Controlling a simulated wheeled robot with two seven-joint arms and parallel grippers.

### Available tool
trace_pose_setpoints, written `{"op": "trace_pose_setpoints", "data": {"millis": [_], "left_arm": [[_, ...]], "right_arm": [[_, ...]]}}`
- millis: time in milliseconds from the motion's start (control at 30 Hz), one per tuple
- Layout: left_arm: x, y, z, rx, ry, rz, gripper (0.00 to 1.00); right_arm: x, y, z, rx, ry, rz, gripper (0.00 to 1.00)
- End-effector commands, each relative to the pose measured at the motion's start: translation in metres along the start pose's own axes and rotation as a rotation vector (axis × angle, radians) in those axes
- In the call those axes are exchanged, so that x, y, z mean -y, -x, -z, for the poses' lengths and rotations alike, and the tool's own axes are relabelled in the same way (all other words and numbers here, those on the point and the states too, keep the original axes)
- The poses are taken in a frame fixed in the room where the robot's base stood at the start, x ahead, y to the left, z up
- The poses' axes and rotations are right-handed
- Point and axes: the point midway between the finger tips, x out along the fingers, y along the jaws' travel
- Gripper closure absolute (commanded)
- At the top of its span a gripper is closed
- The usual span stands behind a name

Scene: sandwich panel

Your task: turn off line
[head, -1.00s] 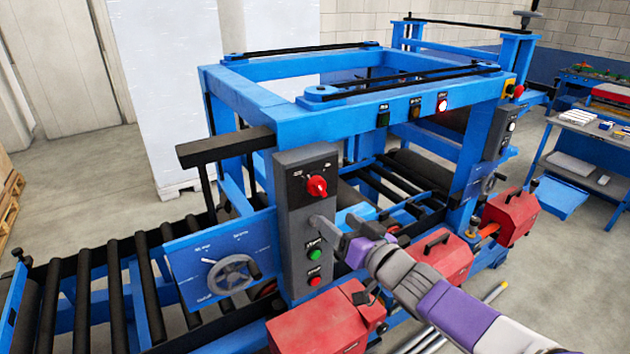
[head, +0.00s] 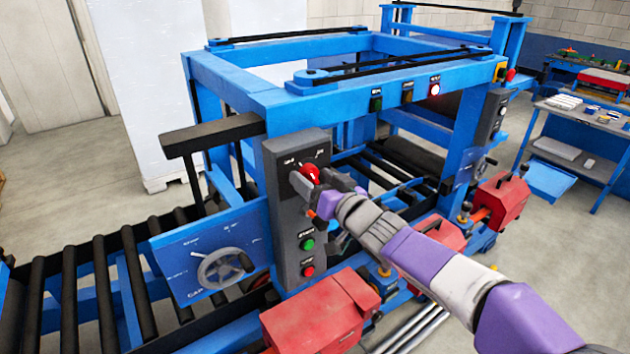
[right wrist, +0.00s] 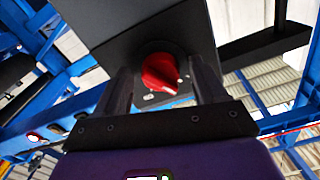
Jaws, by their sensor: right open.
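A grey control panel (head: 283,215) stands on the near side of the blue machine. Its red rotary knob (head: 309,173) is near the top, with a green button (head: 308,244) and a red button (head: 308,271) below. In the right wrist view the knob (right wrist: 160,73) shows its white pointer mark towards the lower right. My right gripper (head: 305,186) is at the knob in the head view and partly covers it. In the right wrist view its two open fingers (right wrist: 160,88) stand on either side of the knob, with gaps visible. My left gripper is not in view.
A handwheel (head: 222,269) sits left of the panel. Red motor housings (head: 322,312) lie below it along the machine. A dark bar (head: 212,135) juts out left of the panel top.

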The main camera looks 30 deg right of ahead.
Motion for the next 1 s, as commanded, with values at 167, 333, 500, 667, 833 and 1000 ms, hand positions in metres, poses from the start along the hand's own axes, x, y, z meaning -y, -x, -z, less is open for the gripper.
{"op": "trace_pose_setpoints", "data": {"millis": [167,333,500,667,833,1000], "left_arm": [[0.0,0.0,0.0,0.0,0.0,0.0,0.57],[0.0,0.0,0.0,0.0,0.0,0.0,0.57],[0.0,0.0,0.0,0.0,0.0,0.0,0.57],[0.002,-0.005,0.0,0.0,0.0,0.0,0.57],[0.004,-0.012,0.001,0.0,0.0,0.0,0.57],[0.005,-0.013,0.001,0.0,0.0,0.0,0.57]], "right_arm": [[0.0,0.0,0.0,0.0,0.0,0.0,0.38],[0.0,0.0,0.0,0.0,0.001,0.0,0.65],[0.0,0.0,0.0,0.0,0.001,0.0,0.85],[0.0,0.0,-0.001,-0.001,0.077,0.002,0.85],[0.0,0.0,-0.001,-0.001,0.221,0.002,0.85],[-0.001,0.0,0.0,0.0,0.276,0.0,0.85]]}}
